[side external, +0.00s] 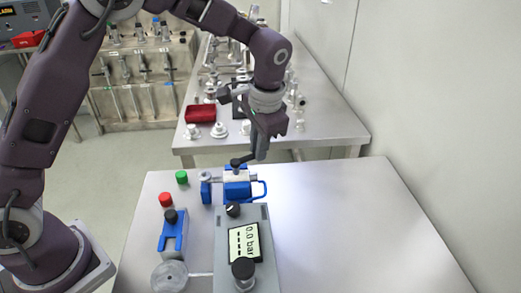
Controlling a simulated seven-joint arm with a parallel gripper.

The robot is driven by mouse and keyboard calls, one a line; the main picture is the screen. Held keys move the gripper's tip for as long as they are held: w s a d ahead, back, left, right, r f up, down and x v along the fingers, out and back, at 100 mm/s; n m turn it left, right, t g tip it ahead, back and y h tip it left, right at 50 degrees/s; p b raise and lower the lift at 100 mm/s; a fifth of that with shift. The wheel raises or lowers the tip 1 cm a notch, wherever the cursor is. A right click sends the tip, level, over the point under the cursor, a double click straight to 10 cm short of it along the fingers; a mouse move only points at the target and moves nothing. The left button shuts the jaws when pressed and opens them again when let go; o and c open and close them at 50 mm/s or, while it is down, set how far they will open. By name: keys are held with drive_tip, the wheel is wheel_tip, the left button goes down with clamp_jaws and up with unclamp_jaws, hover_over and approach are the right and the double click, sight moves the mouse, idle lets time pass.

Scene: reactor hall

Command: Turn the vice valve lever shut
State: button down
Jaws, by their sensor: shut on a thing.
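A blue vice (239,193) stands near the back edge of the front table, with a metal valve (237,173) clamped in it. The valve's dark lever (241,161) sits on top, pointing right toward my gripper. My gripper (259,155) comes down from above right, its dark fingers at the outer end of the lever. It is shut on the lever; the fingers hide the lever's end. The exact angle of the lever is hard to tell at this size.
A grey gauge box (248,258) reading 0.0 bar stands in front of the vice. A blue holder (173,235), a red cap (166,200) and a green cap (182,177) are to the left. The table's right side (345,235) is clear.

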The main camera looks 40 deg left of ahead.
drive_tip(key=a+n+g, duration=0.2)
drive_tip(key=a+n, duration=0.4)
drive_tip(key=n, duration=0.7)
drive_tip(key=shift+s+a, duration=0.15)
drive_tip(key=shift+s, duration=0.15)
drive_tip(key=shift+r, duration=0.1)
idle(0.3)
drive_tip(key=c, duration=1.4)
unclamp_jaws()
drive_tip(key=shift+s, duration=0.1)
drive_tip(key=shift+c, duration=0.2)
drive_tip(key=a+v, duration=0.1)
drive_tip(key=v, duration=0.6)
drive_tip(key=shift+d, duration=0.35)
